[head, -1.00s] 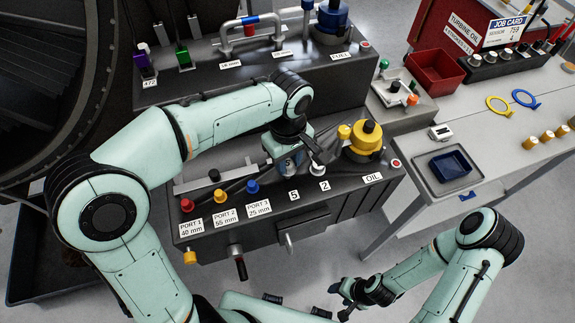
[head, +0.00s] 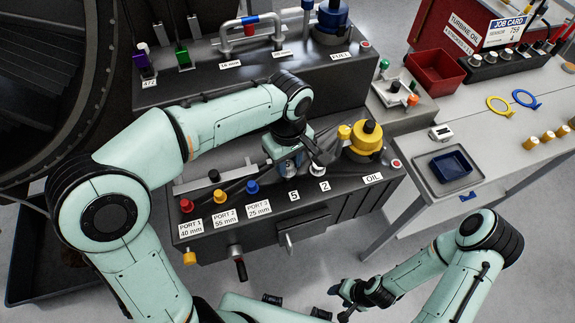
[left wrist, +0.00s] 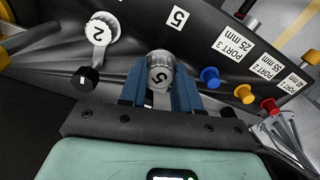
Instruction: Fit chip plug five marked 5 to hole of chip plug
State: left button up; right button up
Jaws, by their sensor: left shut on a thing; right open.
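Chip plug five (left wrist: 160,74), a pale ridged cap marked 5, sits between the blue fingers of my left gripper (left wrist: 160,92) in the left wrist view. The gripper is shut on it. In the head view my left gripper (head: 291,166) is low over the dark bench, behind the label 5 (head: 294,197). The label also shows in the left wrist view (left wrist: 178,18). The hole is not visible, and I cannot tell whether the plug touches the bench. My right gripper (head: 346,300) is open and empty, in front of the bench.
A similar plug marked 2 (left wrist: 98,33) stands close beside the held plug. A black knob (left wrist: 86,79) is also near. Red, yellow and blue port caps (head: 252,187) line the bench to the left. The yellow oil cap (head: 367,140) stands to the right.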

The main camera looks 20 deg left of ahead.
aim_at(288, 165)
pick_arm(q)
jog(key=shift+f+b, duration=0.9)
jog(key=shift+f, duration=0.95)
pick_arm(e)
jog(key=shift+s+f, duration=0.95)
jog(key=shift+f, duration=0.3)
pick_arm(q)
jog(key=o, duration=1.5)
jog(key=shift+o, duration=0.2)
jog(key=shift+r, duration=0.1)
pick_arm(e)
jog(key=shift+w+r, duration=0.1)
pick_arm(q)
jog(key=shift+r+p, duration=1.15)
jog(key=shift+r, duration=0.8)
jog(key=shift+r+p, duration=0.8)
jog(key=shift+r, duration=0.75)
pick_arm(e)
jog(key=w+r, duration=0.4)
jog(key=r, duration=0.1)
jog(key=shift+w, duration=0.2)
pick_arm(q)
jog(key=shift+s, duration=0.1)
pick_arm(e)
jog(key=shift+s, duration=0.1)
pick_arm(q)
jog(key=shift+f, duration=0.1)
